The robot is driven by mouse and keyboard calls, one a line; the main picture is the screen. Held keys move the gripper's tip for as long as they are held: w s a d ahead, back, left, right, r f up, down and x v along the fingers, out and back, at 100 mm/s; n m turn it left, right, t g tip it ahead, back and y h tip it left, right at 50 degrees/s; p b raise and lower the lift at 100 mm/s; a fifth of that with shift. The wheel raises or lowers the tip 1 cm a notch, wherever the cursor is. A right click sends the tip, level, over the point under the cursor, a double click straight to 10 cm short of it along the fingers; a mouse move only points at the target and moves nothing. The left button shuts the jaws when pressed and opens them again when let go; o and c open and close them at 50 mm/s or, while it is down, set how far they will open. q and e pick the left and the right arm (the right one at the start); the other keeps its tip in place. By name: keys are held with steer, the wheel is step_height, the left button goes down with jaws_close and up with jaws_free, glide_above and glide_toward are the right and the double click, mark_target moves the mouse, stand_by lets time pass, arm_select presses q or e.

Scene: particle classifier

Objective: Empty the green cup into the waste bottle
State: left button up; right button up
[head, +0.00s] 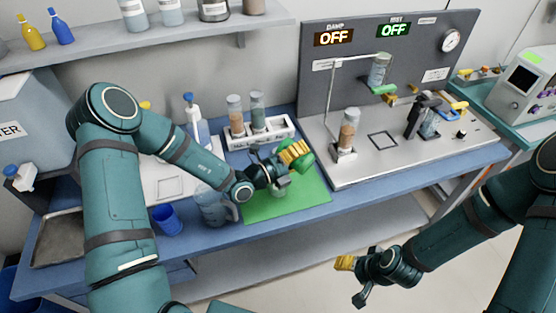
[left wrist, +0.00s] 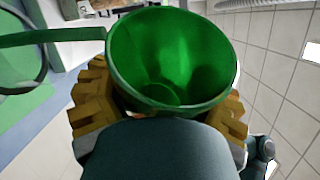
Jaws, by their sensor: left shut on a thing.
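My left gripper (head: 291,158) is shut on the green cup (head: 303,165), above the green mat (head: 262,208). In the left wrist view the green cup (left wrist: 172,60) is held between the ridged yellow fingers, its open mouth facing the camera. I see no contents in its visible interior. A clear vessel (head: 279,189) stands on the mat below the gripper, partly hidden; I cannot tell if it is the waste bottle. My right gripper (head: 352,280) is away from the bench, over the floor at the lower right; its finger opening is unclear.
A clear pitcher (head: 212,208) and a blue cup (head: 167,219) stand left of the mat. A white rack (head: 262,136) with jars stands behind it. To the right is the metal classifier plate (head: 420,150) with a filled jar (head: 348,131). The mat's right part is clear.

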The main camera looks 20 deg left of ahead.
arm_select(q)
steer(key=shift+w+a+r+n+t+p, duration=0.1)
steer(key=shift+a+r+n+t+p, duration=0.25)
steer(key=shift+n+p, duration=0.55)
steer(key=shift+w+a+r+n+t+p, duration=0.15)
steer(key=shift+r+n+t+p, duration=0.4)
steer(key=shift+n+p, duration=0.3)
stand_by(3.7)
steer(key=shift+a+r+n+t+p, duration=0.15)
steer(key=shift+a+r+n+p, duration=0.25)
steer(key=shift+n, duration=0.35)
steer(key=shift+a+r+n+t+p, duration=0.1)
steer(key=shift+r+n+t+p, duration=0.05)
steer(key=shift+n+p, duration=0.45)
stand_by(1.2)
